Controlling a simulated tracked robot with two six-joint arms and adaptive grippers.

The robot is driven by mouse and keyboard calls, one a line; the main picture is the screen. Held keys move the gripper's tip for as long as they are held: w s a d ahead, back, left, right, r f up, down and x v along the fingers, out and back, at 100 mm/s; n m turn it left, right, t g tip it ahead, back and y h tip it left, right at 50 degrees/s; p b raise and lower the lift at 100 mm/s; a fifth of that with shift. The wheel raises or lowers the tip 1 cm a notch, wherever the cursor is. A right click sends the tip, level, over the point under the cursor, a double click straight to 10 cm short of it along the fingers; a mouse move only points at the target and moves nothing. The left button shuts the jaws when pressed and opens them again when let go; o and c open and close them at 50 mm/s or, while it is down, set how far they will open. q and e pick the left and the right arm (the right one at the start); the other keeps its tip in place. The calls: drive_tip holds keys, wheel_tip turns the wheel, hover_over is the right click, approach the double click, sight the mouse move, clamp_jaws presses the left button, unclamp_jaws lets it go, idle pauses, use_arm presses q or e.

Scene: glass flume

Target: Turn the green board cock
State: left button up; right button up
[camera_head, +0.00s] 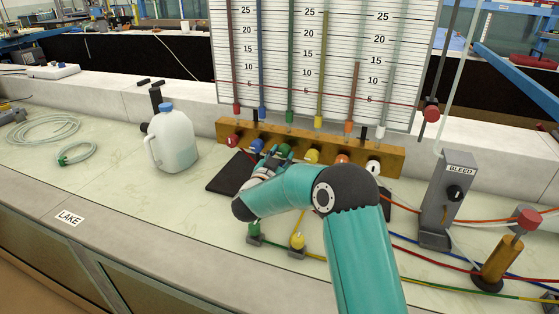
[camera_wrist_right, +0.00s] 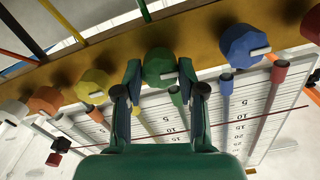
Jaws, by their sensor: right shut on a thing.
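The green board cock (camera_wrist_right: 160,66) is a round knob on the brass bar, with a pale pointer mark on its face. My right gripper (camera_wrist_right: 160,72) has one finger on each side of it and is shut on it. In the head view my right gripper (camera_head: 278,158) reaches the bar from the front, and the wrist and fingers cover most of the green cock (camera_head: 284,149). The blue cock (camera_wrist_right: 244,46) and the yellow cock (camera_wrist_right: 94,86) sit on either side, apart from the fingers. My left gripper is not in view.
The brass bar (camera_head: 220,129) also carries red, orange and white cocks below the scaled tube board (camera_head: 340,60). A white jug (camera_head: 174,148) stands left of the bar. A grey BLEED post (camera_head: 447,205) stands right. The bench at left front is clear.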

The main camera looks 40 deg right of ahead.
drive_tip(key=m+b, duration=0.4)
drive_tip(key=b, duration=0.1)
drive_tip(key=m+b, duration=0.4)
drive_tip(key=b, duration=0.1)
drive_tip(key=m+b, duration=0.5)
drive_tip(key=b, duration=0.1)
drive_tip(key=shift+s+d+f, duration=0.15)
drive_tip(key=shift+d+f, duration=0.05)
drive_tip(key=shift+f, duration=0.05)
drive_tip(key=shift+r+m+b, duration=0.1)
drive_tip(key=shift+m+b, duration=1.7)
drive_tip(key=shift+m, duration=0.3)
drive_tip(key=o, duration=1.1)
drive_tip(key=shift+r, duration=0.1)
drive_tip(key=shift+s+a, duration=0.15)
drive_tip(key=shift+a, duration=0.45)
drive_tip(key=v, duration=1)
drive_tip(key=shift+s+a, duration=0.2)
drive_tip(key=shift+a, duration=0.1)
